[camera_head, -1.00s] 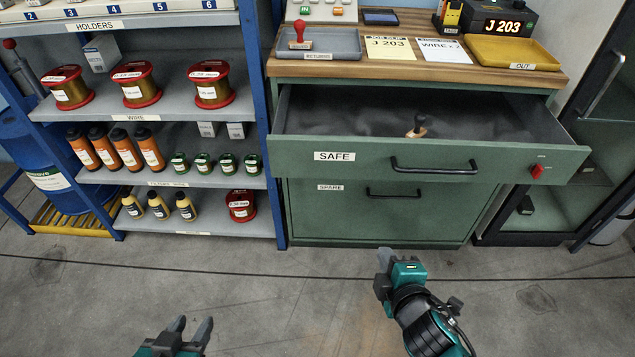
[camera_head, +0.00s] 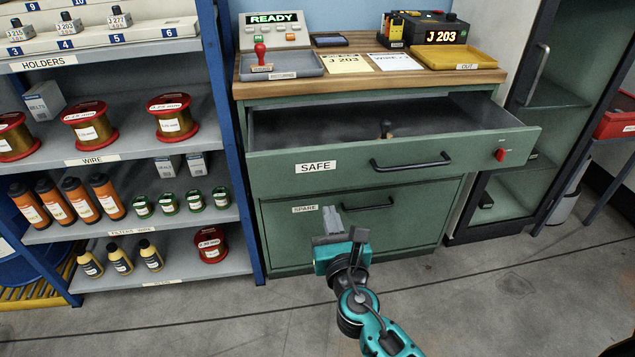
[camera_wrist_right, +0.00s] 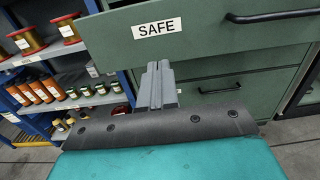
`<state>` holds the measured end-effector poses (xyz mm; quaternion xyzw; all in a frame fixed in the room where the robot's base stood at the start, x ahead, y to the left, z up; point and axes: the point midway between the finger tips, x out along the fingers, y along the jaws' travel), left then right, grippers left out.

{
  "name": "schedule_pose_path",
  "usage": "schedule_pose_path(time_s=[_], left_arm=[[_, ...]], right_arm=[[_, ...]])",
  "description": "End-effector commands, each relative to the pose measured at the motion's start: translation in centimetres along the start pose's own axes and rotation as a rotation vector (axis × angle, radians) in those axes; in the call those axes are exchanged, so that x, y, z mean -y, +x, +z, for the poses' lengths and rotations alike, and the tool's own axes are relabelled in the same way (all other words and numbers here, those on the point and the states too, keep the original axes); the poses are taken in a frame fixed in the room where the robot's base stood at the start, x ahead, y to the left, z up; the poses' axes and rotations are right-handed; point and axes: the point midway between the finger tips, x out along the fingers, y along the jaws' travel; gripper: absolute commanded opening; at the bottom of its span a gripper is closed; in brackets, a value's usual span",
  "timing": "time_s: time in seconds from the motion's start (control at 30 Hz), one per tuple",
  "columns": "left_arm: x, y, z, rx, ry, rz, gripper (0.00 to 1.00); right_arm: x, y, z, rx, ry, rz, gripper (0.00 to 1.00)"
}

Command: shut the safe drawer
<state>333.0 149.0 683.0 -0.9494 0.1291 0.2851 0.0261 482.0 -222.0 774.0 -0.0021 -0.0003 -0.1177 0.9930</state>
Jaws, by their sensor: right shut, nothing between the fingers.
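The safe drawer (camera_head: 345,170) is the green upper drawer of the bench cabinet, and it stands pulled out. It has a white SAFE label, a black bar handle (camera_head: 411,163) and a red switch (camera_head: 502,155) at its right. A dark-knobbed stamp (camera_head: 387,130) is inside it. My right gripper (camera_head: 332,218) is shut and empty, in front of the cabinet below the drawer front, near the SPARE label. In the right wrist view its closed fingers (camera_wrist_right: 158,84) point at the cabinet just under the SAFE label (camera_wrist_right: 157,28). My left gripper is out of view.
The SPARE drawer (camera_head: 310,235) below is shut. A shelf rack (camera_head: 140,160) with wire spools and bottles stands left. A dark glass-doored cabinet (camera_head: 545,110) stands right. The bench top (camera_head: 310,80) holds trays and cards. Grey floor (camera_head: 520,300) is free in front.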

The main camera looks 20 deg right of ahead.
Motion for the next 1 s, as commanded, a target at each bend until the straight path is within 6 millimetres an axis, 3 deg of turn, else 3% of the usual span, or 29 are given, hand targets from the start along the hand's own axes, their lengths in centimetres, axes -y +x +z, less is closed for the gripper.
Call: schedule_pose_path(time_s=[0.3,0.5,0.7,1.0], left_arm=[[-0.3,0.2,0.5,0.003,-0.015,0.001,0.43],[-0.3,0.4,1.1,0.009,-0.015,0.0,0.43],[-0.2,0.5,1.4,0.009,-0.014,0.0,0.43],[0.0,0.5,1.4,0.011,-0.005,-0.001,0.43]], right_arm=[[0.0,6.7,0.0,0.002,0.004,-0.001,0.0],[0.0,9.9,0.0,0.0,0.005,0.0,0.0],[0.0,11.4,-0.1,-0.001,0.004,0.0,0.0],[0.0,11.6,0.0,-0.002,0.004,0.0,0.0]])
